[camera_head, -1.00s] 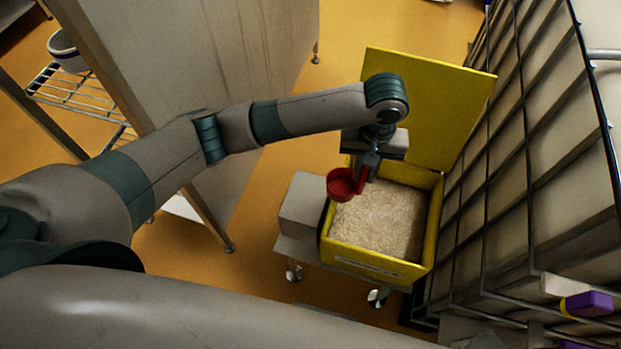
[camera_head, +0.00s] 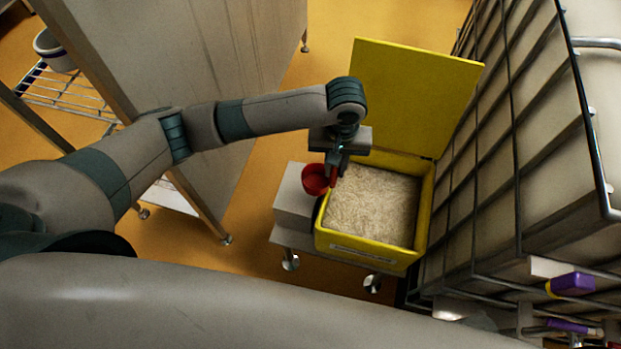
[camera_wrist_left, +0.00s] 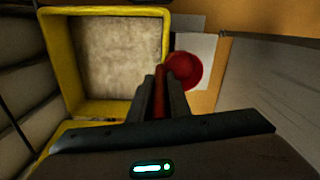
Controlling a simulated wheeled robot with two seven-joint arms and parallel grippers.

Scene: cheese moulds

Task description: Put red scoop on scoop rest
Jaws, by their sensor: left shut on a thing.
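The red scoop (camera_head: 316,179) is held by its handle in my left gripper (camera_head: 335,172), which is shut on it. In the head view its cup hangs above the grey box-shaped block (camera_head: 293,207) at the left of the yellow bin, which may be the scoop rest. The left wrist view shows the scoop's red cup (camera_wrist_left: 184,70) just beyond the fingers (camera_wrist_left: 160,95), beside the bin's rim and over a pale surface. I cannot tell whether the scoop touches the block. My right gripper is out of view.
The yellow bin (camera_head: 420,222) holds pale grains (camera_head: 372,205), and its lid (camera_head: 415,95) stands open behind. A large grey panel (camera_head: 215,75) stands at the left, and orange floor shows between.

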